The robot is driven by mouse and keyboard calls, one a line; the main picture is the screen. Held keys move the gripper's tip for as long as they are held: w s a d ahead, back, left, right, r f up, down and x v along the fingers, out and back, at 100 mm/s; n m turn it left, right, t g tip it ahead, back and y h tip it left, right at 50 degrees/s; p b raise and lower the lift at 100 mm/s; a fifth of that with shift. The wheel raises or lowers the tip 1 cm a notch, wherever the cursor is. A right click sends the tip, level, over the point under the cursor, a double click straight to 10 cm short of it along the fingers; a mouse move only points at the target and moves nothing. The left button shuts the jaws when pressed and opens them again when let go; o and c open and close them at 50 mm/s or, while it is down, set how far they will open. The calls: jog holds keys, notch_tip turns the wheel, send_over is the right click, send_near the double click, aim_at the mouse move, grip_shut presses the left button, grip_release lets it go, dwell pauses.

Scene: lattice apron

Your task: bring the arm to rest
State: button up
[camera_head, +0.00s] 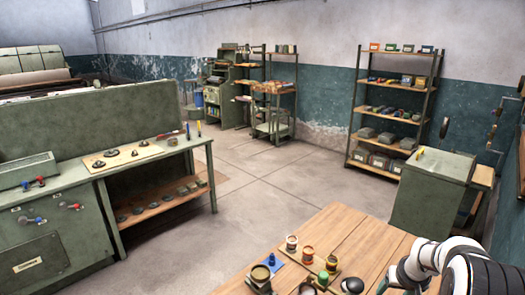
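My arm (440,255), white with black parts, reaches in from the lower right corner over the right end of the wooden table (345,235). Its end, my gripper (388,284), is dark and small at the bottom edge of the picture. I cannot make out its fingers or whether it holds anything.
A brown pot (261,277) and a blue knobbed piece (271,261) stand at the table's front left. Behind my arm is a green cabinet (430,195). A loaded shelf rack (352,115) stands at the back wall, a green workbench (75,170) at the left. The table's far part is bare.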

jog(key=v, duration=1)
jog(key=s+d+f+m+g+y, duration=0.2)
jog(key=d+m+y, duration=0.15)
jog(key=m, duration=0.55)
jog(key=s+d+f+m+g+y, duration=0.1)
jog(key=s+d+f+m+y, duration=0.1)
jog(key=d+m, duration=0.5)
jog(key=shift+m, duration=0.9)
jog(key=w+a+f, duration=0.2)
jog(key=w, duration=0.1)
jog(key=w+a+f, duration=0.2)
jog(key=w+a, duration=0.1)
jog(key=w+a+f, duration=0.3)
jog(key=w, duration=0.1)
notch_tip(320, 180, down, 4)
jog(key=shift+w+a, duration=0.1)
jog(key=shift+w, duration=0.05)
